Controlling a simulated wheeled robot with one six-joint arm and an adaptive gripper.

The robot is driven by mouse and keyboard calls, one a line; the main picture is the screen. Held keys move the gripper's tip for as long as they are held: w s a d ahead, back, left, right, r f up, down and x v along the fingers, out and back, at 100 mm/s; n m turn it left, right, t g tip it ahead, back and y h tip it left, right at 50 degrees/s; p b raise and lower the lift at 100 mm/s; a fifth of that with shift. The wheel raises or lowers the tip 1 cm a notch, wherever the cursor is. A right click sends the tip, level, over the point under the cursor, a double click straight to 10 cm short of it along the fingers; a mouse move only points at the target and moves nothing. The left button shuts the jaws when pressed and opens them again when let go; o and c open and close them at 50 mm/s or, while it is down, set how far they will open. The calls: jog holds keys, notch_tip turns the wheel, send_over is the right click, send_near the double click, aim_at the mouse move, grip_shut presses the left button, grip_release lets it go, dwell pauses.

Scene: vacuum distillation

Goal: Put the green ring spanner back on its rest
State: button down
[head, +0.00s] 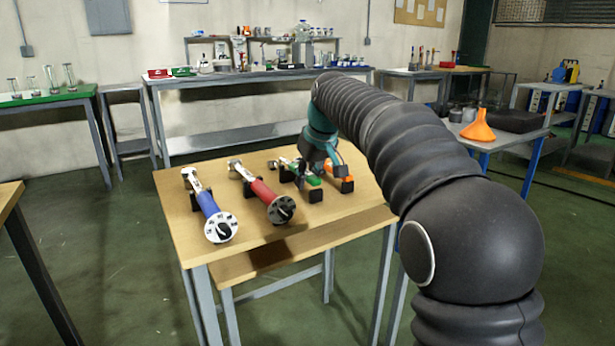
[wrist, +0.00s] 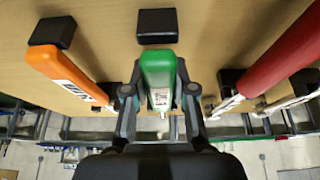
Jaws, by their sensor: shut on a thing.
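The green ring spanner (wrist: 157,72) is between the two fingers of my gripper (wrist: 160,92), which is shut on its green handle. In the head view the green handle (head: 313,181) shows just under my gripper (head: 320,172), above the table. A black rest block (wrist: 157,25) stands just beyond the handle's end in the wrist view; in the head view this block (head: 316,196) lies below and in front of the green end. I cannot tell whether the spanner touches its rest. Its far end is partly hidden by my gripper.
The orange-handled tool (wrist: 65,72) lies close on one side, on black blocks. The red-handled tool (head: 262,191) lies on the other side, with the blue-handled one (head: 208,204) beyond. All are on the wooden table (head: 290,240), whose front strip is clear.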

jog(key=shift+f+b, duration=0.3)
jog(key=shift+f, duration=0.3)
jog(key=c, duration=0.9)
grip_release()
jog(key=shift+o, duration=0.2)
jog(key=v, duration=1)
jog(key=shift+d+r, duration=0.1)
jog(key=shift+r, duration=0.15)
jog(key=s+d+f+m+t+h, duration=0.1)
jog(key=s+d+f+m, duration=0.1)
jog(key=s+d, duration=0.45)
jog(key=s+d+f+m, duration=0.2)
jog(key=s+d, duration=0.2)
jog(key=s, duration=0.6)
jog(key=s+d+f+m, duration=0.1)
jog(key=s+d+f, duration=0.2)
jog(key=s+f, duration=0.5)
jog(key=s+d+f+m+h, duration=0.1)
jog(key=s+d+f, duration=0.2)
jog(key=s+f, duration=0.6)
jog(key=shift+s+d+f+m+t+h+p, duration=0.2)
jog(key=shift+s+m+t+h+p, duration=0.1)
jog(key=shift+s+m+p, duration=0.1)
